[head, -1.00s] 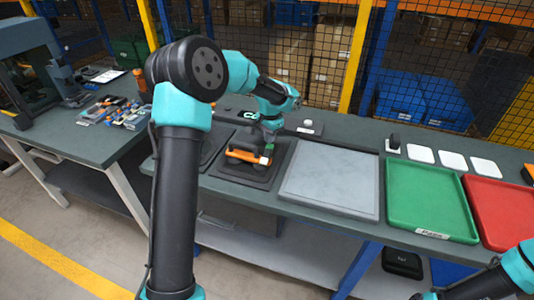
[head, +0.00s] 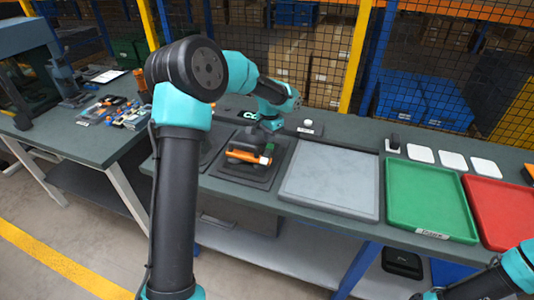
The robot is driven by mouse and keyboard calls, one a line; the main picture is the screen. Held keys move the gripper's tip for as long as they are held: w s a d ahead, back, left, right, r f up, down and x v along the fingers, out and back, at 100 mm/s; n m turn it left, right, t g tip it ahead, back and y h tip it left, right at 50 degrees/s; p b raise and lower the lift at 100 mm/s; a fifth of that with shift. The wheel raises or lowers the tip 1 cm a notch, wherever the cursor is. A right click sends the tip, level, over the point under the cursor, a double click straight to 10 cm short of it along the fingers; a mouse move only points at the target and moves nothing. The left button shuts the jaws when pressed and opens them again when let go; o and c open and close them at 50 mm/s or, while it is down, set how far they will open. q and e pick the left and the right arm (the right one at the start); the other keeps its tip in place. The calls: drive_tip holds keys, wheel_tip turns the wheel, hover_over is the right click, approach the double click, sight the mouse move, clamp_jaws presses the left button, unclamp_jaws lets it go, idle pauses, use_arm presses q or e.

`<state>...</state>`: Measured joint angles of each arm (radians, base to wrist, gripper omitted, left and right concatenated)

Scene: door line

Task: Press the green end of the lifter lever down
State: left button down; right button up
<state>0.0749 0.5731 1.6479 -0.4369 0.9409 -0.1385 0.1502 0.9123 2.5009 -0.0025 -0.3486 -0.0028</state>
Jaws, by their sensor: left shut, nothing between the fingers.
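The lifter lever (head: 248,157) is a small orange and dark piece on a black square base (head: 232,172) on the bench. My left gripper (head: 265,142) is shut and empty, pointing down just above and behind the lever's right side. It is small and dark here, so I cannot tell whether it touches the green end. My right arm enters at the lower right; its gripper is out of the frame.
A grey flat tray (head: 332,180) lies right of the lever base. A green tray (head: 430,200) and a red tray (head: 505,210) stand further right. A small white-topped button (head: 308,124) sits behind. A mesh fence closes the back.

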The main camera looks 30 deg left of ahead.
sight(269, 147)
use_arm(q)
drive_tip(key=shift+f, duration=1.8)
idle(1.4)
drive_tip(key=shift+r, duration=3.55)
drive_tip(key=shift+f, duration=0.1)
drive_tip(key=s+d+f+g+h, duration=0.1)
drive_tip(key=s+d+f, duration=0.1)
drive_tip(key=s+f, duration=0.1)
drive_tip(key=s+d+f+h, duration=0.1)
drive_tip(key=s+d+f, duration=0.2)
drive_tip(key=s, duration=0.3)
drive_tip(key=s+d+f+g+h, duration=0.1)
drive_tip(key=s+d+f, duration=0.2)
drive_tip(key=s+f, duration=0.1)
drive_tip(key=shift+s+d+n+g, duration=0.15)
drive_tip(key=shift+s+n+g, duration=0.15)
drive_tip(key=shift+n, duration=0.1)
drive_tip(key=s+d+f+n+h, duration=0.2)
drive_tip(key=s+d+f, duration=0.4)
drive_tip(key=s, duration=0.4)
drive_tip(key=s+f+n+t, duration=0.1)
drive_tip(key=s+f, duration=0.1)
drive_tip(key=f, duration=0.6)
drive_tip(key=s+d+f+n+t+y, duration=0.1)
drive_tip(key=s+f+t, duration=0.1)
drive_tip(key=f, duration=0.6)
drive_tip(key=shift+s+d+f+n, duration=0.15)
drive_tip(key=shift+s+d+n, duration=0.15)
drive_tip(key=shift+s+n, duration=0.15)
